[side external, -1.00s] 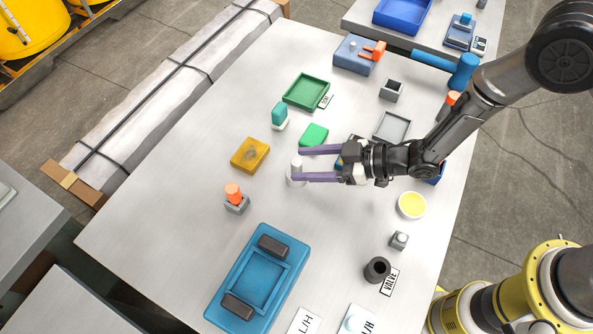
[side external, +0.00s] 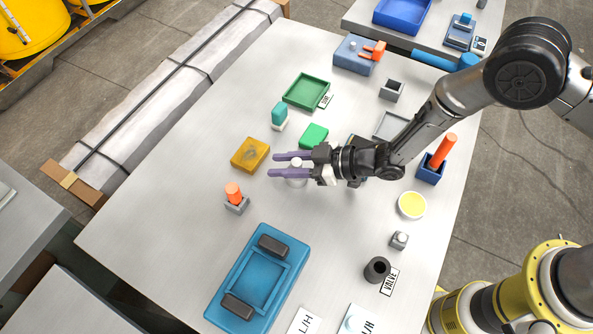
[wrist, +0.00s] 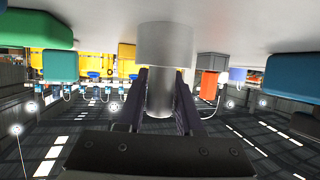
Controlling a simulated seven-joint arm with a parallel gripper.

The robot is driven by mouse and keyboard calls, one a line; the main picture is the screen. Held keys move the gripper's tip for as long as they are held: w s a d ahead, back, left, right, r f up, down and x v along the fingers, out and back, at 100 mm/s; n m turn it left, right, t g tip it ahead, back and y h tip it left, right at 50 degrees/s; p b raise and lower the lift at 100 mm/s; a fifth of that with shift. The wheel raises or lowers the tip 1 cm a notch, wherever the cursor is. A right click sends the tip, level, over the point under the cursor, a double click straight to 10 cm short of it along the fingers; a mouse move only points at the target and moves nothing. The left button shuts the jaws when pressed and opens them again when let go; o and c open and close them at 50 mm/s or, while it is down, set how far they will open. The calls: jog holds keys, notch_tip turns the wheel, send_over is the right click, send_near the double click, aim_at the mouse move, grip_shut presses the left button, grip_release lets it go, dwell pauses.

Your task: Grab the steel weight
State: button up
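The steel weight (side external: 297,181) is a pale grey cylinder with a narrower neck, standing upright near the middle of the table. My gripper (side external: 272,165) reaches in level from the right, with its two purple fingers on either side of the neck and the tips extending past it. In the wrist view, which looks upside down, the weight's wide body (wrist: 165,45) meets the table at the top and its neck lies between the fingers. The gap between the fingers looks about as wide as the neck, so the gripper appears shut on it. No lift off the table shows.
A yellow block (side external: 250,155) lies left of the fingertips and a green block (side external: 314,135) just behind the gripper. An orange-topped peg (side external: 233,193) stands to the front left. A blue tray (side external: 222,288) lies at the front; the table between is clear.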

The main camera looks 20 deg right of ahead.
grip_shut()
dwell(0.3)
dwell(0.7)
jog(key=shift+r, duration=0.15)
